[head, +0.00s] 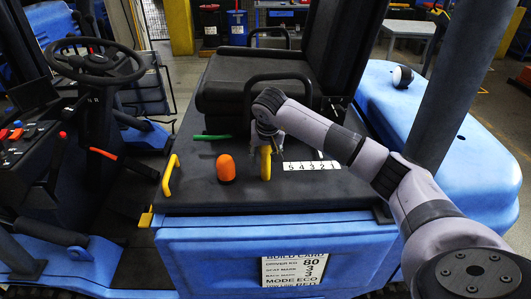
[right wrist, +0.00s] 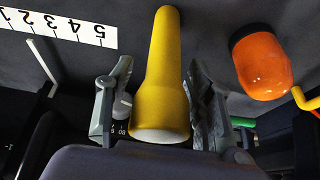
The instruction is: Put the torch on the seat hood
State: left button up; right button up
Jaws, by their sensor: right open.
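The yellow torch (head: 265,163) is at the dark seat hood (head: 200,195), near its front middle, left of a numbered white strip. The right wrist view shows the torch (right wrist: 162,75) between the two fingers of my right gripper (right wrist: 160,112), its wide pale end toward the camera. The fingers are spread, with a gap on each side of the torch. My right gripper (head: 266,135) also shows in the head view, reaching in from the right over the hood. I cannot tell whether the torch's far end touches the hood. My left gripper is not in view.
An orange rounded object (head: 226,168) stands left of the torch. A green bar (head: 212,137) lies behind it. The numbered strip (head: 311,166) lies to the right. The black seat (head: 250,75) rises behind. A yellow handle (head: 171,175) edges the hood's left side.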

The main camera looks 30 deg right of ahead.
jog(key=shift+r, duration=0.5)
jog(key=b+v, duration=0.3)
jog(key=v, duration=0.8)
jog(key=shift+s, duration=0.2)
jog(key=shift+a+r, duration=0.1)
